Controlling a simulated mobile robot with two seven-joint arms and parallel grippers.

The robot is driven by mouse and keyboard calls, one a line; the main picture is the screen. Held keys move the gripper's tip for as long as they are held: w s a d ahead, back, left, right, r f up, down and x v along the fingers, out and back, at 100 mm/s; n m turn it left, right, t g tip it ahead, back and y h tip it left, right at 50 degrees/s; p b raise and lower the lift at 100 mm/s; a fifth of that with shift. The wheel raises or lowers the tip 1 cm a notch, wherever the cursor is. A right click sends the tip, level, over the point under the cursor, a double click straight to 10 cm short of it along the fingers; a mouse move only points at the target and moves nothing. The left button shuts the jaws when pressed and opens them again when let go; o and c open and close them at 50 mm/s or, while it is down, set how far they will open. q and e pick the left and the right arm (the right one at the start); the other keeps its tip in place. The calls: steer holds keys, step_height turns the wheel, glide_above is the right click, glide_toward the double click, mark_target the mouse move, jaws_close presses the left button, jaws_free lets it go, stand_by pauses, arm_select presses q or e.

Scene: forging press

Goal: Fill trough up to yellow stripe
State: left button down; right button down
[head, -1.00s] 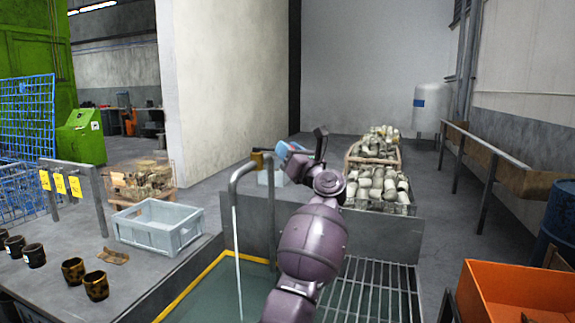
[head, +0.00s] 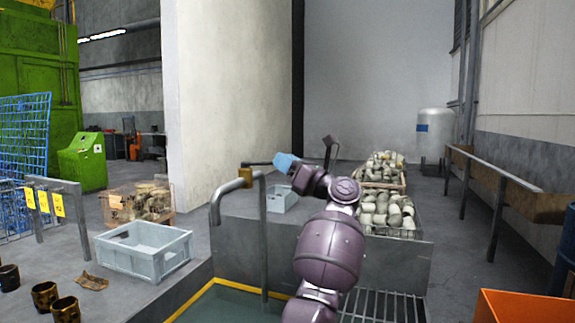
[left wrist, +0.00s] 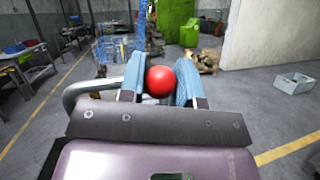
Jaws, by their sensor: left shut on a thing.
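The trough (head: 238,268) is at the bottom centre of the head view, with a yellow stripe (head: 250,286) along its inner wall. Greenish water (head: 232,306) stands in it close below the stripe; the front part is out of frame. A grey bent pipe (head: 264,235) rises at the trough, with a brass valve (head: 245,178) and a downturned spout (head: 214,212). No stream shows under the spout. My left gripper (head: 283,162) is shut on the valve lever's red ball (left wrist: 159,81), seen between its blue fingers in the left wrist view. My right gripper is not in view.
A light grey crate (head: 145,262) and several dark cups (head: 66,309) are on the left surface. A grating (head: 385,308) lies right of the trough. Baskets of pale metal parts (head: 388,215) stand behind. An orange bin (head: 520,308) is at lower right.

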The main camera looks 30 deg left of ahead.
arm_select(q)
steer(key=c, duration=0.8)
jaws_free()
steer(key=shift+w, duration=0.1)
steer(key=v, duration=1)
steer(key=shift+d+f+b, duration=0.15)
steer(key=shift+d+b, duration=0.2)
